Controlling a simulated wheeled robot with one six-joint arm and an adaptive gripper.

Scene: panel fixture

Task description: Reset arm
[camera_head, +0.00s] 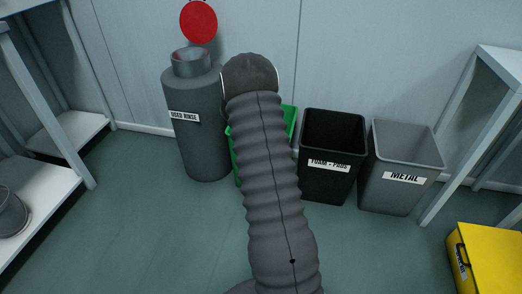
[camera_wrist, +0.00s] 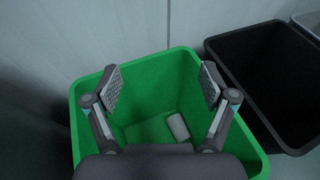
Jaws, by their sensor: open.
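My gripper (camera_wrist: 160,88) is open and empty in the wrist view, its two fingers spread apart over the mouth of a green bin (camera_wrist: 172,62). A small pale cylinder (camera_wrist: 178,127) lies inside the green bin, between the fingers as seen from the wrist. In the head view my grey ribbed arm reaches forward and covers most of the green bin (camera_head: 289,118); the gripper itself is hidden there.
A grey "USED RINSE" drum (camera_head: 203,145) with a funnel neck stands left of the green bin. A black bin (camera_head: 328,185) and a grey "METAL" bin (camera_head: 395,190) stand to the right. White shelving flanks both sides; a yellow box (camera_head: 490,262) sits at lower right.

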